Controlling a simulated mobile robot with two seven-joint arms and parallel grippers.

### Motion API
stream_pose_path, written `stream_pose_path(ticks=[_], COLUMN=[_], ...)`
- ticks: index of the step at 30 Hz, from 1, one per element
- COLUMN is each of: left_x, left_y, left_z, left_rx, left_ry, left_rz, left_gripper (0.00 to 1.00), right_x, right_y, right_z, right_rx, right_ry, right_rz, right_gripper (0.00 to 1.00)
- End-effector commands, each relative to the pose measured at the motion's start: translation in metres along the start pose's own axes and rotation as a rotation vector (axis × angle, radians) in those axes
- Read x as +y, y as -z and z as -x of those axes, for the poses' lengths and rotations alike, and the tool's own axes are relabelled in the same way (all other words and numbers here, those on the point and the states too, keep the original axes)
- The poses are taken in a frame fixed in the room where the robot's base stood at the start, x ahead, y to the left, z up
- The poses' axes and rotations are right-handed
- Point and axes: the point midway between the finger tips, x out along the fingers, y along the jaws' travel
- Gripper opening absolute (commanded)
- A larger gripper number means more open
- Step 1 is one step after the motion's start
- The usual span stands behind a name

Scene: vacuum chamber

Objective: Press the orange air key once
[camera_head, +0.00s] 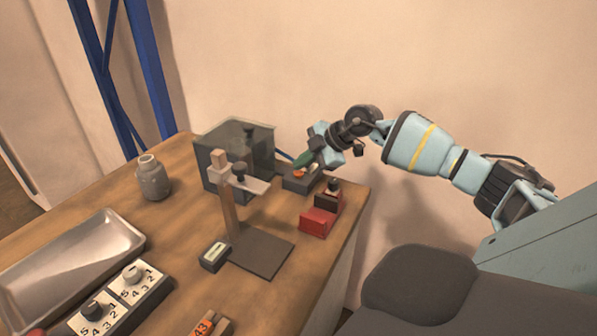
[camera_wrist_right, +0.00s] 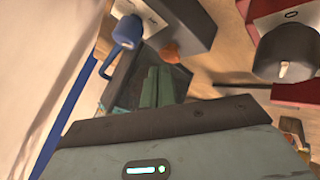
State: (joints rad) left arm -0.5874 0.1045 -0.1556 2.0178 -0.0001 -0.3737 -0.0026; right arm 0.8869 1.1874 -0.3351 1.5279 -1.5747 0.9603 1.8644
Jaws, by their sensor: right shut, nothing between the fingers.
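The orange air key (camera_head: 299,174) sits on a small dark grey box (camera_head: 302,184) at the far right of the bench, beside the glass chamber. It also shows in the right wrist view (camera_wrist_right: 170,51), on the edge of the grey box (camera_wrist_right: 192,22). My right gripper (camera_head: 303,159) is shut and empty, its green fingers pointing down close to the key. In the right wrist view the fingers (camera_wrist_right: 158,84) end just short of the key and a little to its left; contact cannot be told. My left gripper is out of view.
A red box with a black knob (camera_head: 319,221) stands just in front of the grey box. The chamber (camera_head: 236,148) and a stand (camera_head: 262,252) are to the left. A blue fitting (camera_wrist_right: 127,31) with a hose is near the fingers. A metal tray (camera_head: 75,262) lies far left.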

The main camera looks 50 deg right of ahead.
Motion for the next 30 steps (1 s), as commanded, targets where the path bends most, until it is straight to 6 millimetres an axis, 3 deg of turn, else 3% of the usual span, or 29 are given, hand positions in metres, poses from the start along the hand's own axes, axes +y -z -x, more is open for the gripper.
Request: stream_pose_path(ticks=[30], left_x=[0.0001], left_y=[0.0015], left_z=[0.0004], left_rx=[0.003], left_ry=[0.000], left_rz=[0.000], left_gripper=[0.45], right_x=[-0.0042], right_y=[-0.0044], right_z=[-0.0058], right_rx=[0.000], right_ry=[0.000], right_rz=[0.000], right_gripper=[0.00])
